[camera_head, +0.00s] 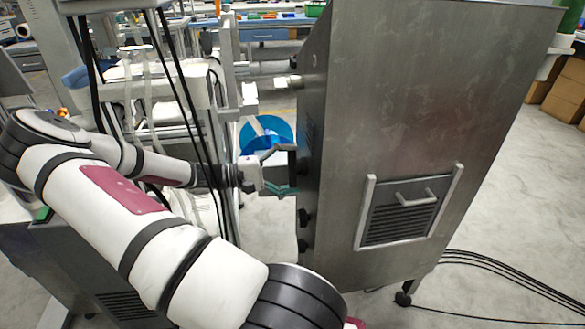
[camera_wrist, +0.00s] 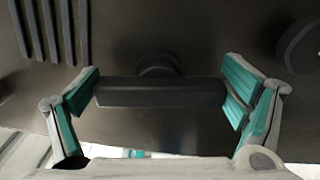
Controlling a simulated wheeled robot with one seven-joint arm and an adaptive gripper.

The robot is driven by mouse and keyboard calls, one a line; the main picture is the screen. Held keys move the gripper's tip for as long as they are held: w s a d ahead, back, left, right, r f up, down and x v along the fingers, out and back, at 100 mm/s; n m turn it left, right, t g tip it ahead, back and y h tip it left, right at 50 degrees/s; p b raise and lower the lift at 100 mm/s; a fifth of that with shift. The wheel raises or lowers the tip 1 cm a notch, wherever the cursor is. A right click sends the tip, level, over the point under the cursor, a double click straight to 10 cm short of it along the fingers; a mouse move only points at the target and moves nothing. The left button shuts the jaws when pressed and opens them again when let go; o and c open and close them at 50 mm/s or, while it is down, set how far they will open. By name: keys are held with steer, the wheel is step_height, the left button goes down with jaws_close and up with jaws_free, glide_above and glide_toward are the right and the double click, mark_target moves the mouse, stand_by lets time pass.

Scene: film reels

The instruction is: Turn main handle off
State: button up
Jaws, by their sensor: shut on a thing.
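The main handle (camera_wrist: 160,92) is a dark bar on a round stem, mounted on the front panel of a grey metal cabinet (camera_head: 410,90). In the wrist view the bar lies level across the picture. My gripper (camera_wrist: 160,88) has its teal-padded fingers at the two ends of the bar, shut on it. In the head view my gripper (camera_head: 288,172) reaches the cabinet's left side, where the handle (camera_head: 292,163) shows as a small dark piece, partly hidden by the fingers.
Dark knobs (camera_head: 303,218) sit below the handle on the same panel; one knob (camera_wrist: 300,45) shows at upper right in the wrist view. Vent slots (camera_wrist: 50,28) are at upper left. A white-framed rack with hanging cables (camera_head: 185,85) stands close to my arm. Black cables (camera_head: 500,270) lie on the floor at right.

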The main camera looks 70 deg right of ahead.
steer(key=shift+f+m, duration=0.15)
steer(key=shift+m, duration=0.95)
steer(key=o, duration=0.9)
steer(key=shift+c, duration=0.2)
steer(key=shift+w, duration=0.1)
steer(key=v, duration=1.2)
steer(key=shift+a, duration=0.1)
